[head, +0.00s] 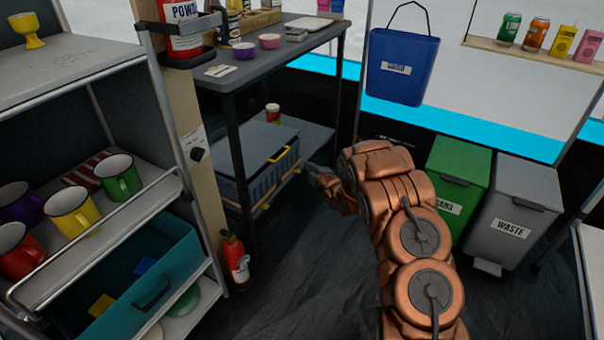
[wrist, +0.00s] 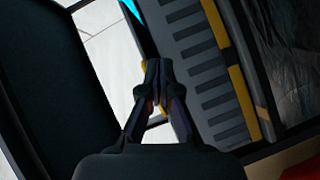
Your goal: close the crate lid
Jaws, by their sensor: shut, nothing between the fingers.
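The grey crate (head: 262,188) with ribbed walls stands on the lower shelf of the dark table in the head view. Its grey lid (head: 255,138), with a yellow handle (head: 281,154) at the front right, looks roughly level over it; I cannot tell whether it sits fully down. My gripper (head: 312,170) is just right of the crate, at about its height, small and partly hidden by my arm. In the wrist view my gripper (wrist: 155,85) has its fingertips together and empty, beside the crate's ribbed wall (wrist: 195,60) and yellow strips. Any contact is unclear.
A jar (head: 272,113) stands on the shelf behind the crate. The table top (head: 270,50) overhangs the crate, with a table leg at front left. A fire extinguisher (head: 235,262) stands in front. Green (head: 458,180) and grey (head: 512,215) bins are at right.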

